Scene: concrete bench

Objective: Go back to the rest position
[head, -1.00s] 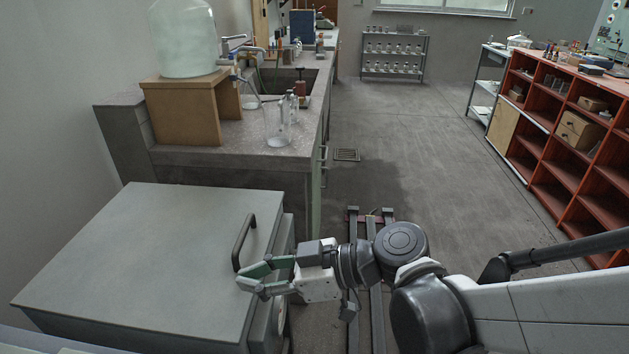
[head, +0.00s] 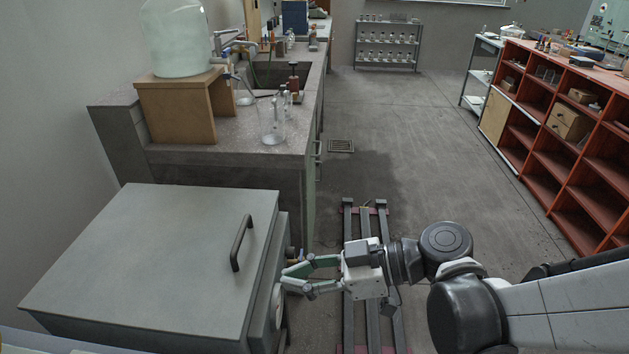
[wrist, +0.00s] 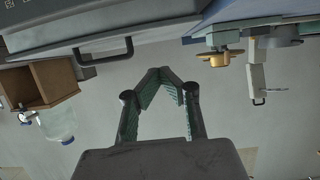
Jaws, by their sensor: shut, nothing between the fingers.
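My gripper (head: 284,278) is at the lower middle of the head view, just right of the grey box (head: 150,250). Its green-padded fingers point left and are closed together with nothing between them. In the wrist view my gripper (wrist: 161,76) shows the two fingers meeting at the tips. The box's dark bar handle (head: 240,243) is left of the fingertips and apart from them. The handle also shows in the wrist view (wrist: 105,54). The box lid lies flat and looks closed.
A stone counter (head: 210,135) carries a wooden stand (head: 180,110) with a large glass bottle (head: 178,40) and a beaker (head: 271,122). Red shelves (head: 570,140) stand at the right. A brass fitting (wrist: 219,58) shows in the wrist view.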

